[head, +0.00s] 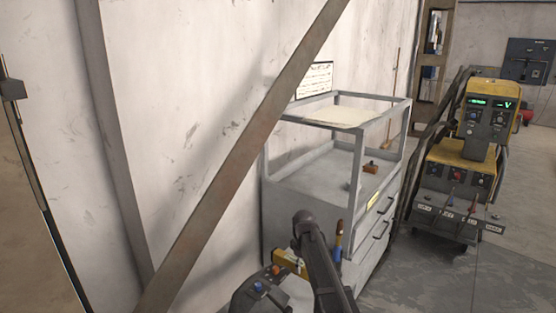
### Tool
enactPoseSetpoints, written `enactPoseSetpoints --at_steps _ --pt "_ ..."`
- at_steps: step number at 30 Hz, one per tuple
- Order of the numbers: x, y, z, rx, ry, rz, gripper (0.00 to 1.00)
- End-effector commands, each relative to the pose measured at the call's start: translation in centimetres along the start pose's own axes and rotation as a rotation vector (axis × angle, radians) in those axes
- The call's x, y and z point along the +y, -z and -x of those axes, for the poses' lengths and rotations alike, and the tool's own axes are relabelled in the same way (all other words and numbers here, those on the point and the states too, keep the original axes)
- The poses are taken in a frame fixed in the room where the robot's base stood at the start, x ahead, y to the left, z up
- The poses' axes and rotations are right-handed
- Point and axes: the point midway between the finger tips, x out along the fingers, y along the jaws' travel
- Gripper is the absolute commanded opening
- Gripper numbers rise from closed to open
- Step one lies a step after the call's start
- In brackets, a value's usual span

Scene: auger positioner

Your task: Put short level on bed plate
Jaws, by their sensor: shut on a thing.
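My dark arm rises from the bottom centre of the head view, and my gripper (299,254) is at its end, mostly hidden by the arm. A yellow piece, which looks like the short level (287,260), shows beside the wrist at my gripper. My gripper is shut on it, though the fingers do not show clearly. The level's right part is hidden behind the arm. I cannot make out the bed plate. A dark machine part (258,298) with blue and orange knobs lies just below and left of the level.
A grey cabinet (300,190) stands behind my gripper, with a small orange-brown object (371,167) on its shelf. A slanted brown beam (240,155) crosses the left. A yellow welding machine (462,165) stands at right. Open floor (430,285) lies at lower right.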

Motion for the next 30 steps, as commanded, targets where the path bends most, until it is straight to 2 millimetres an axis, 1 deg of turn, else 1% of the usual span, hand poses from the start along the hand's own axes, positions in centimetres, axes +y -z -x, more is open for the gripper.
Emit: enactPoseSetpoints --at_steps 1,30 --pt "0.0 0.0 1.3 0.0 0.0 0.0 0.0" --pt "0.0 0.0 14.5 0.0 0.0 0.0 0.0"
